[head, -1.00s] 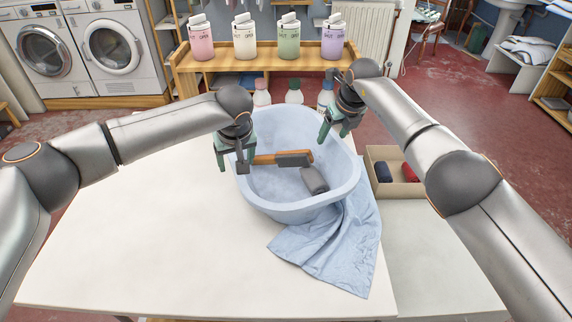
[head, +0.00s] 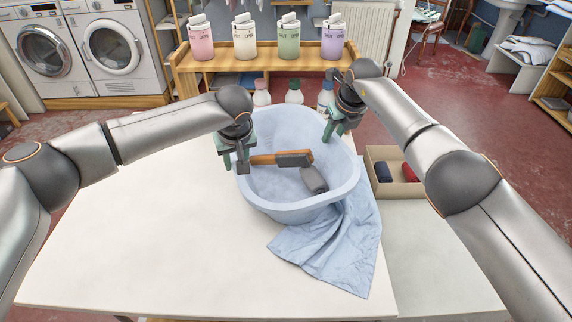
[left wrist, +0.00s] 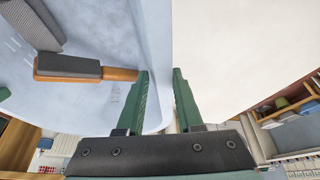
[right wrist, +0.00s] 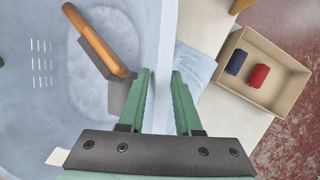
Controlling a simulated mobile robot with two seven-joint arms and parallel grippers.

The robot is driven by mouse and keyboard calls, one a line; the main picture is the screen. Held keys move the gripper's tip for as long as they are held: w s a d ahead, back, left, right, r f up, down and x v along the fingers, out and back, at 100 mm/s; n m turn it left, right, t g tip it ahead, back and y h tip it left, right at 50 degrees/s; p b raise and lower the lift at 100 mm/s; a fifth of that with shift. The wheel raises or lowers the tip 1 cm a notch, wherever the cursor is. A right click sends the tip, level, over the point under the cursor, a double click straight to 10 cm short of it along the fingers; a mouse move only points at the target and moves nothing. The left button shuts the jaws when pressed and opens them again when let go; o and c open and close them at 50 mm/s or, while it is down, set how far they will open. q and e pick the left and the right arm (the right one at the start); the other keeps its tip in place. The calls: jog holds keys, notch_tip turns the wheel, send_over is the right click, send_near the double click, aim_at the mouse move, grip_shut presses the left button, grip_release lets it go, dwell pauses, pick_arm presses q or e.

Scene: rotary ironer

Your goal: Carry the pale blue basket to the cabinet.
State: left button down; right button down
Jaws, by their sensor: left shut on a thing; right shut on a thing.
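The pale blue basket (head: 285,205) stands on the white table (head: 130,240). A brush with a wooden handle (head: 270,160) and a grey roll-like item (head: 314,180) lie in it. My left gripper (head: 236,166) is shut on the basket's left rim; the left wrist view shows the wall (left wrist: 150,40) between its fingers. My right gripper (head: 333,135) is shut on the right rim, which runs between its fingers in the right wrist view (right wrist: 167,50). I cannot tell which piece of furniture is the cabinet.
A light blue cloth (head: 335,255) hangs beside and under the basket's front right. Several bottles stand just behind the basket. A box (head: 405,188) with dark blue and red rolls is at the right. A wooden shelf (head: 265,62) with several jugs stands behind. The table's left side is clear.

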pick_arm(q)
jog(key=shift+r, duration=0.1)
pick_arm(e)
jog(key=shift+r, duration=0.1)
dwell(0.4)
